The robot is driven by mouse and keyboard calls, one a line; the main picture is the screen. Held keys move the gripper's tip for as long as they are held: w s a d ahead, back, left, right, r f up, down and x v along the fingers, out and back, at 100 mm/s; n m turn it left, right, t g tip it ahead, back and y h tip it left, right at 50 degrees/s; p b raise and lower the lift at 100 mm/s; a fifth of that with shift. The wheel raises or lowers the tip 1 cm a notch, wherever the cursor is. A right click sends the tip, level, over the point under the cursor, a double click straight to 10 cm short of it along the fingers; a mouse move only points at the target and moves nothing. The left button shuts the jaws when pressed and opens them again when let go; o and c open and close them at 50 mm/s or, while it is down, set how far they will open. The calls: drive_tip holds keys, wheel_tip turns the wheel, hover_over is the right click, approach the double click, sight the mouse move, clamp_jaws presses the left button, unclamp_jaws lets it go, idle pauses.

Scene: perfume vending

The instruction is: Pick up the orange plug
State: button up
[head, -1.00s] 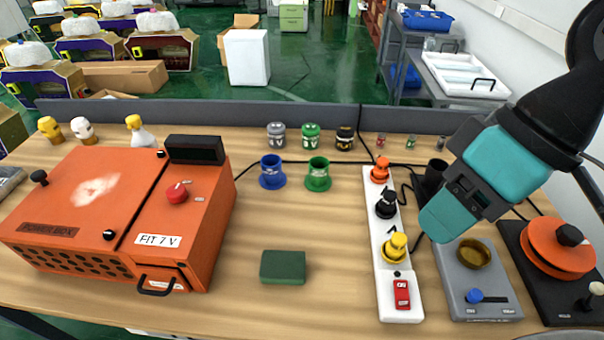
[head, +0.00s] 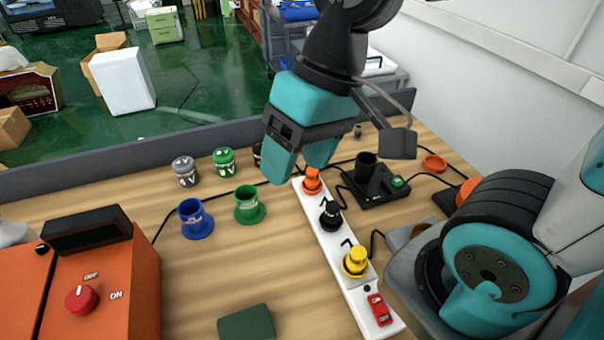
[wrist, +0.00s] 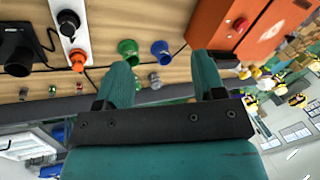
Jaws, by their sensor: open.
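The orange plug (head: 312,181) stands in the far end of the white power strip (head: 334,255) in the head view. The black plug (head: 330,214) and the yellow plug (head: 356,262) stand nearer on the same strip. My gripper (head: 300,175) is open, with its teal fingers pointing down close to the orange plug; the head view does not settle whether they touch it. In the wrist view the orange plug (wrist: 77,61) is to the left of my open gripper (wrist: 162,75), outside the gap between the fingers, which is empty.
Blue (head: 196,219) and green (head: 249,205) flanged cups stand left of the strip. A dark device with a black cup (head: 367,167) stands to its right, with cables around. An orange box with a red knob (head: 81,299) is at lower left. A green block (head: 246,323) lies in front.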

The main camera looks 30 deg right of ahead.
drive_tip(key=w+d+f+m+b, duration=0.2)
drive_tip(key=w+d+f+m, duration=0.15)
drive_tip(key=w+m, duration=0.35)
drive_tip(key=m+t+h+b, duration=0.1)
drive_tip(key=m+h+b, duration=0.25)
drive_tip(key=m, duration=2.15)
approach(313, 171)
drive_tip(key=shift+y, duration=0.35)
drive_tip(key=f, duration=0.5)
drive_tip(key=shift+w+d+f, duration=0.2)
drive_tip(key=shift+w+f, duration=0.05)
drive_tip(key=shift+f, duration=0.1)
drive_tip(key=shift+w+a+f+p, duration=0.1)
drive_tip(key=shift+w+f+p, duration=0.15)
drive_tip(key=shift+f, duration=0.6)
drive_tip(key=shift+w+a+f+p, duration=0.1)
drive_tip(key=shift+w+f+p, duration=0.1)
drive_tip(key=shift+f, duration=0.6)
drive_tip(key=shift+w+a+f+p, duration=0.15)
drive_tip(key=shift+f+p, duration=0.1)
drive_tip(key=shift+f, duration=0.6)
drive_tip(key=shift+d, duration=0.1)
drive_tip(key=c, duration=1)
